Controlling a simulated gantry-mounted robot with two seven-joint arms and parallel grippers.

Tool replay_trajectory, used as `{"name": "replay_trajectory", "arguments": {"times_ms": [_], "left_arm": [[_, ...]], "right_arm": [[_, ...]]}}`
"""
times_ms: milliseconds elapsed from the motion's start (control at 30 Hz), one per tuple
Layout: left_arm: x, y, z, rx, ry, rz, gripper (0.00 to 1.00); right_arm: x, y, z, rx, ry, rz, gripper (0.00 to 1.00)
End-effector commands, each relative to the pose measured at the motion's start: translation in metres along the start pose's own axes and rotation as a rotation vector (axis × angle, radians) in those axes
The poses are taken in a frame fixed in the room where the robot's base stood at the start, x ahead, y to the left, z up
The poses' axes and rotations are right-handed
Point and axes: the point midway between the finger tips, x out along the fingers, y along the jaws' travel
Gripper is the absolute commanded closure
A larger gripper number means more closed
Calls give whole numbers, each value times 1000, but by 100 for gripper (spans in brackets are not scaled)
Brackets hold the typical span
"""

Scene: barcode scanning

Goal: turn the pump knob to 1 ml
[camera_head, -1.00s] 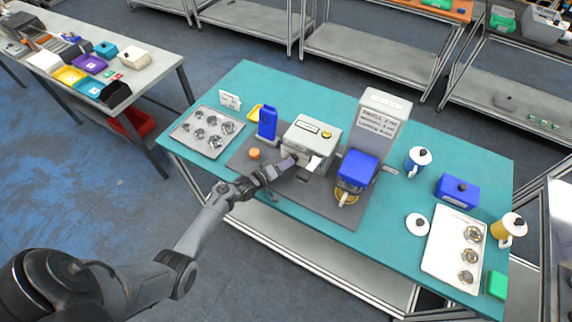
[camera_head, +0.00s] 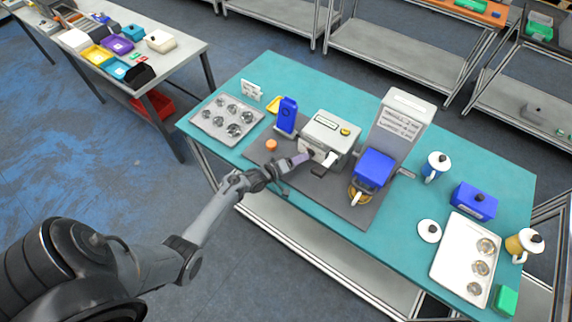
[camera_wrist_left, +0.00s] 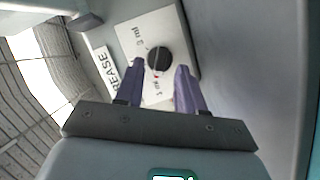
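The pump (camera_head: 330,132) is a light grey box on the dark mat of the teal table. In the left wrist view its round black knob (camera_wrist_left: 159,59) sits on a white plate (camera_wrist_left: 178,28) marked "2 ml" and "1 ml". A small red mark shows at the knob's edge on the "1 ml" side; the exact pointer setting is hard to tell. My left gripper (camera_wrist_left: 158,82) has its two purple fingers apart, with the knob between and just beyond the tips. In the head view this gripper (camera_head: 303,158) is at the pump's front. My right gripper is out of view.
A tray with metal parts (camera_head: 228,118) lies at the table's left. White lettering plate (camera_wrist_left: 105,70) is beside the knob.

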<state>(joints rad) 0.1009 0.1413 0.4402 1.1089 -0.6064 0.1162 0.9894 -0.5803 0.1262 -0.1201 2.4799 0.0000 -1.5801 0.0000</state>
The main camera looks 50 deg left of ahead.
Motion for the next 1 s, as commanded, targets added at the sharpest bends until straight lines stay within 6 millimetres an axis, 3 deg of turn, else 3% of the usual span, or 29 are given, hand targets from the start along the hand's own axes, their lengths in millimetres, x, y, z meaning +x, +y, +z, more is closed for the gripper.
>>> {"name": "replay_trajectory", "arguments": {"times_ms": [300,500,700,1000], "left_arm": [[-55,0,1,1,-1,-2,62],[-81,0,1,1,-1,0,62],[-92,1,0,0,-1,0,62],[-93,0,0,0,-1,0,62]], "right_arm": [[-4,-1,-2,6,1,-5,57],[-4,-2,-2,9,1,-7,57],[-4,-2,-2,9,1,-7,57],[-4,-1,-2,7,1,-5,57]]}}
